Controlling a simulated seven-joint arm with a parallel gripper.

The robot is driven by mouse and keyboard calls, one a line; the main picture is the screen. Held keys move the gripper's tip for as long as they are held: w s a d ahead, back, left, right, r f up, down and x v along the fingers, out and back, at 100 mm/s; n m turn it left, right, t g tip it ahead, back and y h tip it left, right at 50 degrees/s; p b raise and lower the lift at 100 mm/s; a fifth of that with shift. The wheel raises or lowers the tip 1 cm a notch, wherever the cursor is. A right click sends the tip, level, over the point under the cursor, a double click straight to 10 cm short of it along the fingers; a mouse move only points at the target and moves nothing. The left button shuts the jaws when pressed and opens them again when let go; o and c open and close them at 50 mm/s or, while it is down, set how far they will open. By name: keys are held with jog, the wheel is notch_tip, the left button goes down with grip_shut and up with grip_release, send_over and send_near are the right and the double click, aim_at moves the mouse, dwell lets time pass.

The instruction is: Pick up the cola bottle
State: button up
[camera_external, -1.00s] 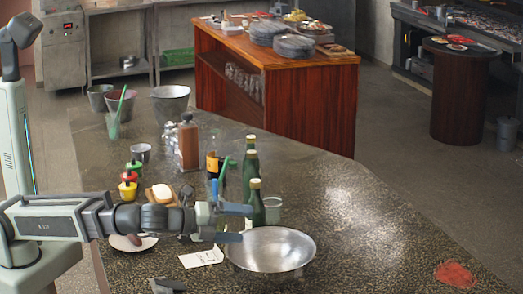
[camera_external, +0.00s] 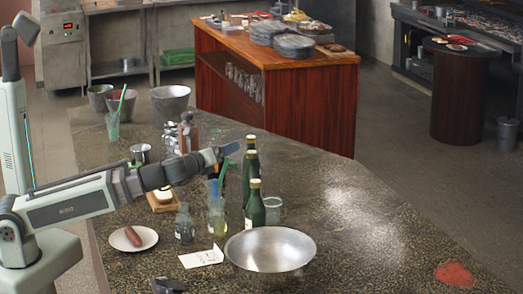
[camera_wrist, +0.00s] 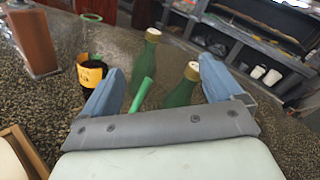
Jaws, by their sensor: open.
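In the wrist view, a dark container with a yellow label (camera_wrist: 92,76) stands on the counter left of my gripper's left finger; it may be the cola bottle, but the view does not settle it. In the external view my arm hides the spot where a dark, yellow-labelled bottle showed earlier. My gripper (camera_wrist: 162,88) is open, with blue fingers apart and nothing held. It hovers above the counter in the external view (camera_external: 230,149). Green bottles (camera_external: 250,168) stand near it, and in the wrist view two green bottles (camera_wrist: 146,65) show beyond and between the fingers.
A steel bowl (camera_external: 300,248) stands in front of the green bottles. A glass with straws (camera_external: 217,212) and a small clear bottle (camera_external: 184,225) stand left of them. A sausage plate (camera_external: 124,242) is at the left. The counter's right side is mostly clear.

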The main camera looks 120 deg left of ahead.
aim_at(213, 136)
jog(key=s+a+m, duration=0.1)
jog(key=s+a, duration=0.2)
jog(key=s+a+m, duration=0.2)
jog(key=s+a, duration=0.1)
jog(key=a, duration=0.1)
jog(key=s+a+f+m, duration=0.1)
jog(key=s+a+m, duration=0.1)
jog(key=s+a, duration=0.2)
jog(key=shift+a+y, duration=0.15)
jog(key=shift+y, duration=0.15)
jog(key=shift+f, duration=3.5)
jog(key=a, duration=0.5)
jog(key=shift+w, duration=0.4)
jog(key=c, duration=1.3)
